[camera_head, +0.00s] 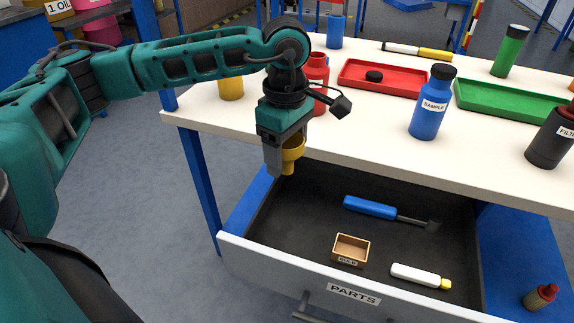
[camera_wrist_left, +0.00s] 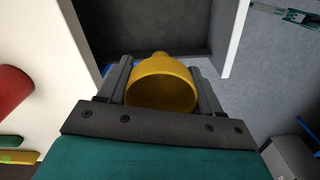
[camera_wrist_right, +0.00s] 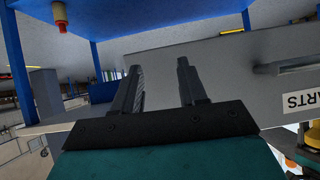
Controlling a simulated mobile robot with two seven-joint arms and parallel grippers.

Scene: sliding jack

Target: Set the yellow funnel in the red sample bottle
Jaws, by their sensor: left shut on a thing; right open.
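My left gripper (camera_head: 283,158) is shut on the yellow funnel (camera_head: 293,152), held in the air in front of the table's front edge, above the open drawer. In the left wrist view, the funnel (camera_wrist_left: 163,85) sits between the fingers, wide mouth towards the camera. A red bottle (camera_head: 318,72) stands upright on the table behind the left gripper, partly hidden by it; no label on it can be read. A red shape also shows at the left edge of the left wrist view (camera_wrist_left: 12,92). My right gripper (camera_wrist_right: 160,70) is open and empty by the drawer's front.
The white table (camera_head: 390,142) carries a yellow cup (camera_head: 231,89), a red tray (camera_head: 352,82), a blue "SAMPLE" bottle (camera_head: 431,105), a green tray (camera_head: 510,101) and a dark bottle (camera_head: 550,138). The open "PARTS" drawer (camera_head: 300,262) holds a blue-handled scraper (camera_head: 372,207), small box and white tube.

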